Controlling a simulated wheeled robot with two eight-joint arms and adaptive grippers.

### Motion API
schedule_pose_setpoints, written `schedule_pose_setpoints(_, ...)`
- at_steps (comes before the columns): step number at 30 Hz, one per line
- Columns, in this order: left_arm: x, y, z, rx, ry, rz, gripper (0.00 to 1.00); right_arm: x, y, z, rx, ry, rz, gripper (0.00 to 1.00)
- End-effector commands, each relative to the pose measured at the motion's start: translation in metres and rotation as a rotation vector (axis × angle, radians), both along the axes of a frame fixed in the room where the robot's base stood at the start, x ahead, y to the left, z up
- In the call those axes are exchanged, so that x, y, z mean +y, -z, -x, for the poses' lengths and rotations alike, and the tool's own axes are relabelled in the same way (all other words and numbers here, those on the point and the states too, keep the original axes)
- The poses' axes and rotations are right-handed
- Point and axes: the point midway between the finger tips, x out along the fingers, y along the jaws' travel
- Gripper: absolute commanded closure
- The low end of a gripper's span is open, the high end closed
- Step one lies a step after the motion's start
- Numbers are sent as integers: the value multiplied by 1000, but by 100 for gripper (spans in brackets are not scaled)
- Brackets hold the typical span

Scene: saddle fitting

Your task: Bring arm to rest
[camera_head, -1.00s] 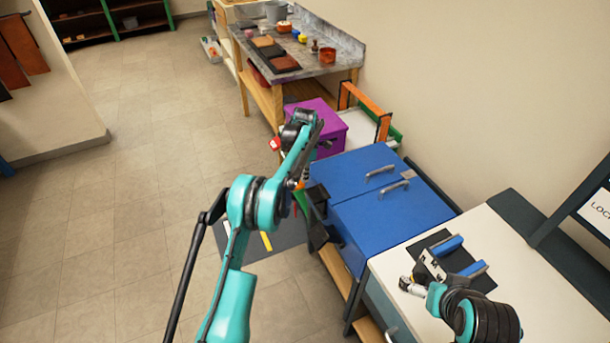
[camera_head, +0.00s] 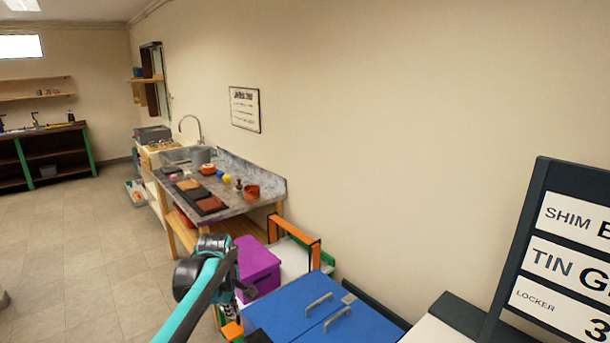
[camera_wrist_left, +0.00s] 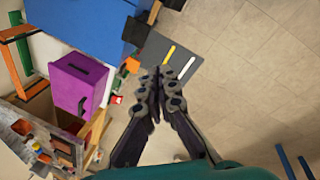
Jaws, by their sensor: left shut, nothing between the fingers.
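My left arm (camera_head: 205,285), teal with black joints, rises from the bottom edge of the head view, in front of the purple box. Its fingers cannot be made out clearly there. In the left wrist view my left gripper (camera_wrist_left: 164,73) is shut with its dark fingertips together and nothing between them. My right gripper is not in view.
A blue cabinet (camera_head: 292,302) and a purple box (camera_head: 258,265) stand close to my left arm. A workbench (camera_head: 240,203) with tins and tiles stands along the wall. A label board (camera_head: 540,222) is at the right. Open floor (camera_head: 70,255) lies left.

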Motion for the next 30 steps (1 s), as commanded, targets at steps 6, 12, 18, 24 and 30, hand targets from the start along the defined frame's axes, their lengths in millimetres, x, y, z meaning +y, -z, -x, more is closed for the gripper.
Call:
schedule_pose_setpoints(6,-6,-31,68,-80,287,-82,100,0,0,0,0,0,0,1)
schedule_pose_setpoints(12,-10,-41,131,-150,548,-180,100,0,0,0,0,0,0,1)
schedule_pose_setpoints(18,-14,-34,193,-216,803,-297,100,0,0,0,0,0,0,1)
schedule_pose_setpoints(24,-17,-11,248,-270,1041,-428,100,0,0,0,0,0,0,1)
schedule_pose_setpoints(30,-19,11,280,-303,1200,-530,100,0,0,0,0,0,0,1)
